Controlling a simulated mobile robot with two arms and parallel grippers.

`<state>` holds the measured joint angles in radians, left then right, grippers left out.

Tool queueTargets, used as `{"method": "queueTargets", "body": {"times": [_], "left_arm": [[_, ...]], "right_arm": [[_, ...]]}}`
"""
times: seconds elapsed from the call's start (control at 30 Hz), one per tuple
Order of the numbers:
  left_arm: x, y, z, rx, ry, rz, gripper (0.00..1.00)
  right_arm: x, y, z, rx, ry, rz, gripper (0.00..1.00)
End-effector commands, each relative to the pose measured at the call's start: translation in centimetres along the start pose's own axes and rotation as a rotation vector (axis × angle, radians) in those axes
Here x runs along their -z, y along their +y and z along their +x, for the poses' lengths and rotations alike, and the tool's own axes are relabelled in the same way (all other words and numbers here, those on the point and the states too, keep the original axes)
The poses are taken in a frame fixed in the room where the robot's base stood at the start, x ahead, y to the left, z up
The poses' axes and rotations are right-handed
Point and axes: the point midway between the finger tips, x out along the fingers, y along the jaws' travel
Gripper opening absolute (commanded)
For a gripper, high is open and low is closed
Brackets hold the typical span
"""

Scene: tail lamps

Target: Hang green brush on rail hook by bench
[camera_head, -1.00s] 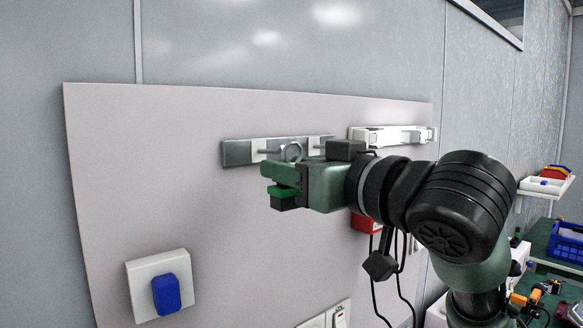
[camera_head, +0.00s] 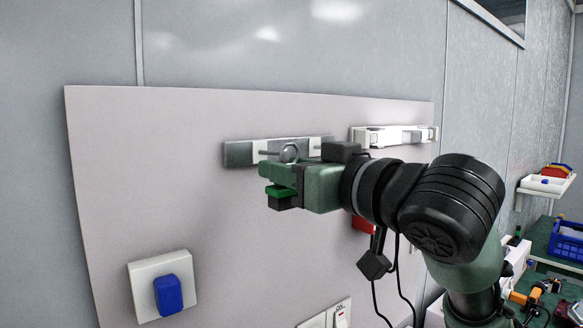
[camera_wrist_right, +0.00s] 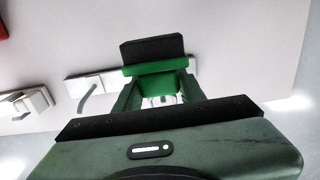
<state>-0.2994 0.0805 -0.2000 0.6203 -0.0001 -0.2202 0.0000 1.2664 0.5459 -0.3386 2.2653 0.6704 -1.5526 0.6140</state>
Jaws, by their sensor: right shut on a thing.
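The green brush (camera_head: 281,190), a green block with a dark lower part, is in my right gripper (camera_head: 283,174). It hangs below the fingers in the head view. In the right wrist view the brush (camera_wrist_right: 155,68) lies across the fingertips of the gripper (camera_wrist_right: 160,88), its black side outward. A grey ring (camera_head: 289,152) stands above the fingers and overlaps the rail (camera_head: 238,153) and a peg-like hook (camera_head: 268,152). I cannot tell whether the ring is around the hook or in front of it. The left gripper is not in view.
The rail is on a pale wall board (camera_head: 150,190). A second white fixture (camera_head: 392,135) is to its right. A blue block on a white plate (camera_head: 168,293) is lower left, and a red item (camera_head: 362,224) sits behind my arm. The bench (camera_head: 545,240) is at far right.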

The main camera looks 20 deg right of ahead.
Motion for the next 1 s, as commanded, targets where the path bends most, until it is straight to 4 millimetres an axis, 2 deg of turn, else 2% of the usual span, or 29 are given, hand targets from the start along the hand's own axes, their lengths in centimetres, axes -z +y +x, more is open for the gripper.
{"method": "queueTargets", "body": {"times": [0.57,1.0], "left_arm": [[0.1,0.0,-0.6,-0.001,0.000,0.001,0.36],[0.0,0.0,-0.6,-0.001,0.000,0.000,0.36]], "right_arm": [[0.0,0.0,2.0,0.000,0.000,0.000,0.00],[0.0,0.0,2.1,0.000,0.001,0.000,0.00]]}}
